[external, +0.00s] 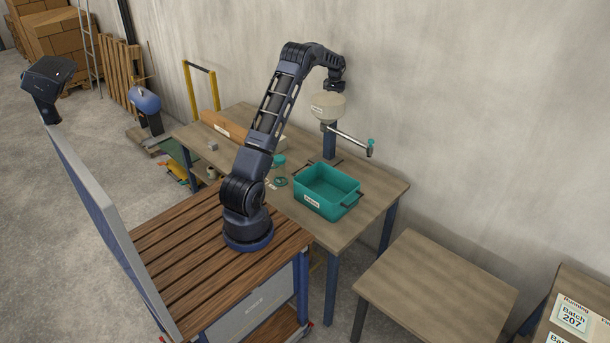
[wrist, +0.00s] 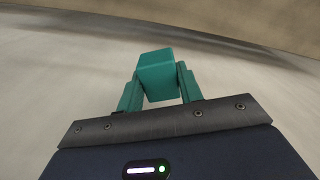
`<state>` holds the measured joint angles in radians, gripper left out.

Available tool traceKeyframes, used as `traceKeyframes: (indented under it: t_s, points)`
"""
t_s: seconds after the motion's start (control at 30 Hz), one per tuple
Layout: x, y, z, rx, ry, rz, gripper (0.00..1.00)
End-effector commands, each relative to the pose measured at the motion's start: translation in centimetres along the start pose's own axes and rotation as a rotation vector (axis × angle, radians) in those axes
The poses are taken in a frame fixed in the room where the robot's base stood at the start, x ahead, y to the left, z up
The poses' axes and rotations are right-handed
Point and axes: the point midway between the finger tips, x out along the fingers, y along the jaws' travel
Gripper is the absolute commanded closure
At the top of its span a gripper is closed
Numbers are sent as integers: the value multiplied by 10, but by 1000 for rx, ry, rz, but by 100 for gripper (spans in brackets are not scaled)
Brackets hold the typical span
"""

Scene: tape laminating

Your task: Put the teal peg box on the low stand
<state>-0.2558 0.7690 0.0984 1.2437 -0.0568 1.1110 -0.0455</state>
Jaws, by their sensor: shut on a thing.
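My gripper (wrist: 157,78) shows in the wrist view with its teal fingers shut on a teal block (wrist: 157,72). Only part of the block shows, and I cannot tell whether it is the peg box. In the external view my arm reaches to the back of the workbench; its end is above a pale rounded hopper, and the fingers cannot be made out. A teal open-topped box (external: 326,192) with dark handles and a white label sits on the workbench, apart from my arm. A low wooden-topped stand (external: 435,287) is at the lower right, its top bare.
The pale hopper (external: 327,106) stands on a blue post, with a teal-ended crank rod (external: 350,139) sticking out to the right. The workbench (external: 377,184) also holds an orange-brown beam (external: 222,125) and small parts. Labelled cartons (external: 575,315) stand at the far right. A wall runs behind.

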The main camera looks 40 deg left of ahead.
Motion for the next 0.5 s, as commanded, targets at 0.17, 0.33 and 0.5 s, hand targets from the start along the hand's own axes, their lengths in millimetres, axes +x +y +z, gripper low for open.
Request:
traceKeyframes:
  t_s: [0.17,0.33,0.5]
  points:
    - [-2,60,15,89,1,2,89]
    - [-2,108,30,160,-1,6,89]
    - [0,155,49,233,-6,10,89]
